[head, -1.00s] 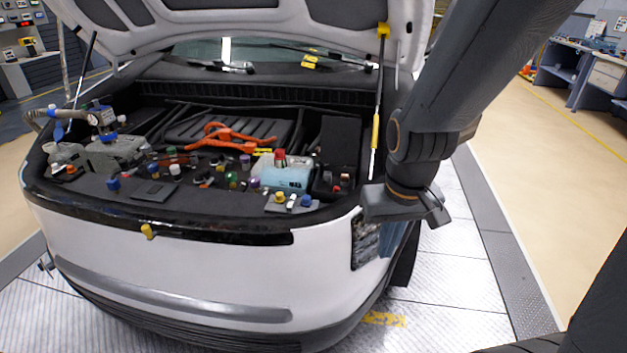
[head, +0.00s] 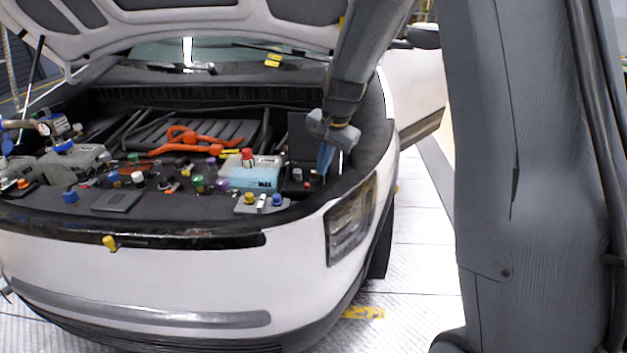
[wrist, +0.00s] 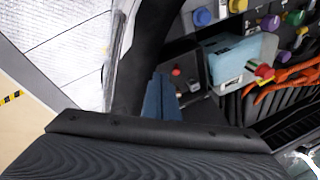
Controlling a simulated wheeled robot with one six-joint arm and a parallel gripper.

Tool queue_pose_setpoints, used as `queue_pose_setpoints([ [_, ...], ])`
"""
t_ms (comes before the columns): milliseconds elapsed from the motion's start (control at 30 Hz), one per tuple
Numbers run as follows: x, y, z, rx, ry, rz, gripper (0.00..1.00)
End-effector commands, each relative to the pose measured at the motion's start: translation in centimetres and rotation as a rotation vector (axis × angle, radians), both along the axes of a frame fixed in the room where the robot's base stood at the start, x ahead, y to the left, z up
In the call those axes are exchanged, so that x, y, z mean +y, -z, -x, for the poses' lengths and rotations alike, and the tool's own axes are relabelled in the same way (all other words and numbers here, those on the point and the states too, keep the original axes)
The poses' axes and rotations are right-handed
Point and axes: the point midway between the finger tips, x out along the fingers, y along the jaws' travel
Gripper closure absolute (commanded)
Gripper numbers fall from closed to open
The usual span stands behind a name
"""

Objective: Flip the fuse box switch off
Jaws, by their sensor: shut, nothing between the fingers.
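The black fuse box (head: 302,137) sits at the right of the engine bay, with a dark upright panel like a raised lid. A small red part (wrist: 177,71) and a pale switch-like part (wrist: 194,85) show on it in the wrist view; I cannot tell the switch's position. The pale part also shows in the head view (head: 297,174). My gripper (head: 324,172) points down at the right edge of the box, its blue fingers together and empty. In the wrist view the fingers (wrist: 160,88) are just beside the red part; contact cannot be told.
A light-blue coolant tank (head: 252,172) with a red cap (head: 247,157) stands left of the box. Several coloured caps and orange cables (head: 185,141) lie further left. The raised hood (head: 200,25) hangs above. The headlight (head: 350,225) is below the gripper.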

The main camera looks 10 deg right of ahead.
Motion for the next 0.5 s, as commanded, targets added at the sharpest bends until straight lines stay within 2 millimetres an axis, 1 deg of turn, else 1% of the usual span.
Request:
queue_pose_setpoints([
  [33,-0.2,0.5,-2.0,-0.006,0.052,-0.023,1.0],
  [100,-0.4,0.7,-3.9,-0.013,0.111,-0.048,1.0],
  [200,-0.5,0.9,-5.5,-0.02,0.162,-0.072,1.0],
  [300,-0.5,0.8,-6.0,-0.023,0.179,-0.08,1.0],
  [500,-0.5,0.8,-6.0,-0.023,0.179,-0.08,1.0],
])
